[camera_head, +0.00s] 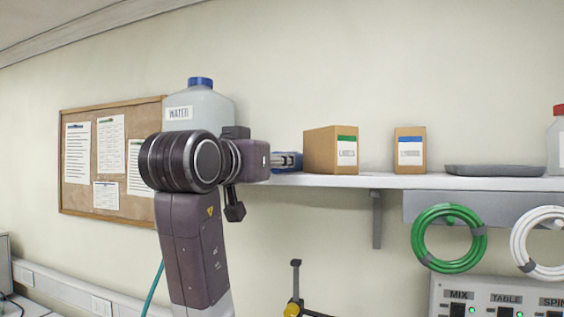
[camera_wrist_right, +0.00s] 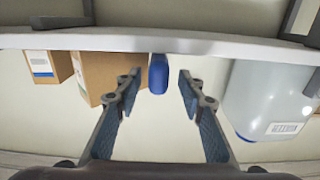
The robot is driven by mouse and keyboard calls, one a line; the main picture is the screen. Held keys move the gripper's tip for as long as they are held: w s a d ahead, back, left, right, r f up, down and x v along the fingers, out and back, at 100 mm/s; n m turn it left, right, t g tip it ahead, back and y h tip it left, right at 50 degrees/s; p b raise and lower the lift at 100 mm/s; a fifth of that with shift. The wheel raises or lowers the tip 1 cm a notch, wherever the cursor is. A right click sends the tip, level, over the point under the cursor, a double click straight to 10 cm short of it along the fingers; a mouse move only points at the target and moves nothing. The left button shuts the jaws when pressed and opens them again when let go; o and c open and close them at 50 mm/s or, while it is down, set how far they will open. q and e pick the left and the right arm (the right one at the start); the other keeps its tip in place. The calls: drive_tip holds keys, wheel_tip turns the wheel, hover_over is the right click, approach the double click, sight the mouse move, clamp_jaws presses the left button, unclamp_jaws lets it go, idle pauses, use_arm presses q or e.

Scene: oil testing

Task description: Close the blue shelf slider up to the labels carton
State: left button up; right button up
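The blue shelf slider (camera_wrist_right: 158,74) is a small upright blue piece at the shelf edge in the right wrist view, which is upside down. My right gripper (camera_wrist_right: 159,80) is open, with one finger on each side of the slider and a gap to both. The labels carton (camera_head: 331,150), brown with a green-banded label, stands on the shelf just right of my right gripper (camera_head: 289,161) in the head view. The carton (camera_wrist_right: 98,74) also shows left of the slider, partly behind a finger. In the head view the slider cannot be told from the gripper's blue parts. My left gripper is not in view.
The white shelf (camera_head: 380,181) also bears a water jug (camera_head: 205,105) behind my right arm, a second carton (camera_head: 409,150) and a grey tray (camera_head: 495,170). A green hose coil (camera_head: 449,265) and a white coil (camera_head: 520,258) hang below. A corkboard (camera_head: 75,205) is at left.

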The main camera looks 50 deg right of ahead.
drive_tip(key=shift+v, duration=2.35)
